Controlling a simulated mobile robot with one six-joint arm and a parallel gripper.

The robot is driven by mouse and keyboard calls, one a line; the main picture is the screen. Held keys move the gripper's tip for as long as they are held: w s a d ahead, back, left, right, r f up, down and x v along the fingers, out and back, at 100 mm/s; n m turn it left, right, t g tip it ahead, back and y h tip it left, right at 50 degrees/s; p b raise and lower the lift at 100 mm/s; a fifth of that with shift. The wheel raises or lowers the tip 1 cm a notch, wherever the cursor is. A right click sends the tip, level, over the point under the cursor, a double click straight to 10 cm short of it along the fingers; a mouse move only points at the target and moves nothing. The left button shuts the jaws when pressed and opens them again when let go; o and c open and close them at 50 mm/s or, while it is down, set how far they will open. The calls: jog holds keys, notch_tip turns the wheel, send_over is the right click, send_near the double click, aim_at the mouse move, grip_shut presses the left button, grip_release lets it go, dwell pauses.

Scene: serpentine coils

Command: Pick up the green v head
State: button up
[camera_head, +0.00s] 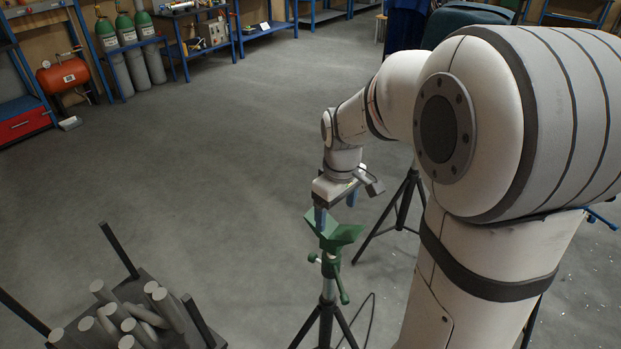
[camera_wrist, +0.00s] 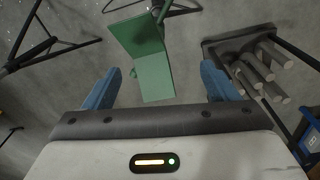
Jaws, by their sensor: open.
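The green v head (camera_head: 334,232) sits on top of a stand with a green clamp handle and black tripod legs (camera_head: 327,320). In the wrist view the green v head (camera_wrist: 150,62) shows as two angled plates, near the middle of the frame and between the lines of my fingers. My gripper (camera_head: 335,208) is right above the v head in the head view, pointing down. Its blue fingers (camera_wrist: 162,88) are wide apart with nothing held between them. I cannot tell whether a finger touches the v head.
A dark rack of grey cylinders (camera_head: 130,318) stands at the lower left, and shows right in the wrist view (camera_wrist: 262,70). Another black tripod (camera_head: 401,205) stands behind my gripper. Gas cylinders (camera_head: 130,60) and blue benches line the far wall. The middle floor is clear.

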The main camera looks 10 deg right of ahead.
jog(key=n, duration=0.2)
send_over(330, 228)
notch_tip(330, 228, down, 3)
jog(key=shift+w+g, duration=0.1)
jog(key=shift+g, duration=0.2)
jog(key=shift+w+f, duration=0.15)
jog(key=shift+f, duration=0.15)
jog(key=f, duration=0.2)
jog(key=f+p, duration=0.1)
jog(key=f, duration=0.4)
jog(key=shift+s+f, duration=0.25)
jog(key=shift+c, duration=0.4)
jog(key=shift+r, duration=0.1)
jog(key=c, duration=1.3)
